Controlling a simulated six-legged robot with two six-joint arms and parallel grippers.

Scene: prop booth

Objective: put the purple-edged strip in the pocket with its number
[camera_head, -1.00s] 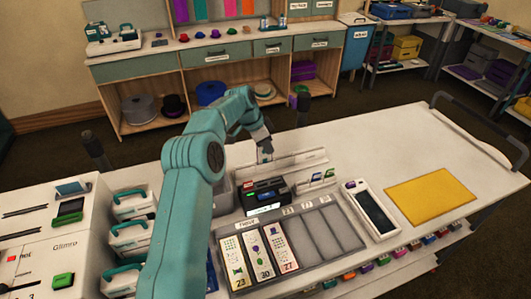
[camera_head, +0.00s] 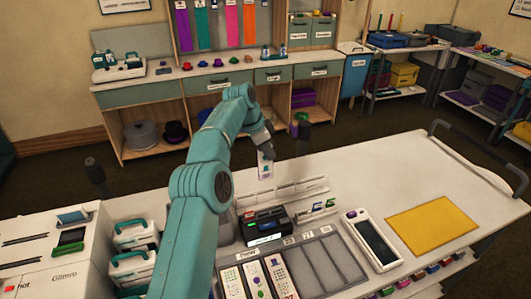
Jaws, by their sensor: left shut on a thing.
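My left gripper (camera_head: 266,150) is shut on a white strip (camera_head: 265,170) that hangs upright below it, above the back of the white cart. The strip bears a small dark teal picture; its edge colour and number are too small to tell. A grey pocket tray (camera_head: 328,229) stands at the front of the cart. Its left pockets hold three white printed strips (camera_head: 255,279); the pockets to their right look empty. Small number labels (camera_head: 306,236) run along the tray's back edge. My right gripper is not in view.
A black device (camera_head: 264,223) sits behind the tray, beside a low white rack (camera_head: 297,190). A white handheld with a dark screen (camera_head: 371,238) and a yellow mat (camera_head: 433,219) lie to the right. White carriers (camera_head: 133,238) stand at left. The cart's back right is clear.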

